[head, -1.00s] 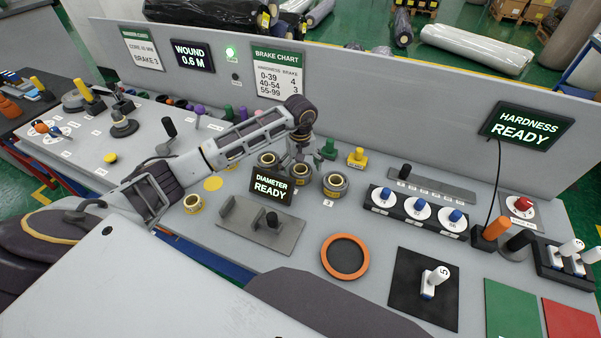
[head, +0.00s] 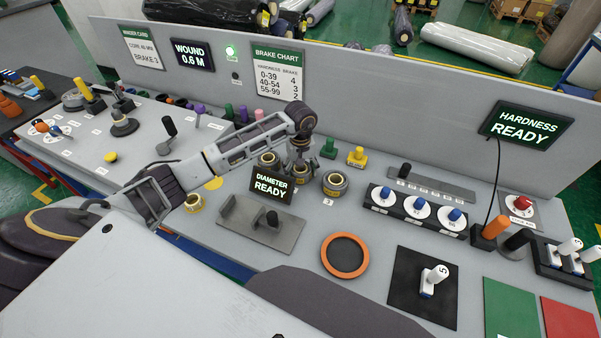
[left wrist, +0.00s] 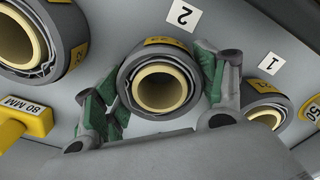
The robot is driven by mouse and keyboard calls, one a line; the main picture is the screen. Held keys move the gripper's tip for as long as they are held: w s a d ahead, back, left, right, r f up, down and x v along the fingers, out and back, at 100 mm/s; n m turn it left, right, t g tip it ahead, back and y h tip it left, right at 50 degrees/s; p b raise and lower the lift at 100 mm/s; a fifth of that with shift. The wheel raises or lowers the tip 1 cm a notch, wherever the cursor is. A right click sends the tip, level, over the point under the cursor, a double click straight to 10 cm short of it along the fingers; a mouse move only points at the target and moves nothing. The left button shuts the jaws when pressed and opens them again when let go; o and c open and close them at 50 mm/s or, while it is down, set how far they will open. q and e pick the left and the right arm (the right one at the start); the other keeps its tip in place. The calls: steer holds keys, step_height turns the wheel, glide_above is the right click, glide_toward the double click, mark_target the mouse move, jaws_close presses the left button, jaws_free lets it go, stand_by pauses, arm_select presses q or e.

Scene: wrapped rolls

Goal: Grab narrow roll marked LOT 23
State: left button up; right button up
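Three wrapped rolls with yellow cores stand in a row on the grey bench: a left roll (head: 267,160), a middle roll (head: 302,173) and a right roll (head: 336,184). My left gripper (head: 300,160) is over the middle roll. In the left wrist view the middle roll (left wrist: 160,88) stands upright by label 2, between the green-padded fingers of my left gripper (left wrist: 162,92). The fingers are spread on either side of it, with the pads close to its wrap. The roll by label 1 (left wrist: 264,112) is at the right. My right gripper is out of view.
The neighbouring larger roll (left wrist: 28,45) and a yellow 80 MM block (left wrist: 28,122) are close to the fingers. The diameter display (head: 270,186) stands just in front of the row. An orange ring (head: 345,255) lies on clear bench.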

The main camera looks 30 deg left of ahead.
arm_select(q)
steer(key=c, duration=0.6)
steer(key=shift+o, duration=0.2)
steer(key=shift+r, duration=0.1)
step_height(320, 180, up, 10)
steer(key=b, duration=0.1)
stand_by(0.6)
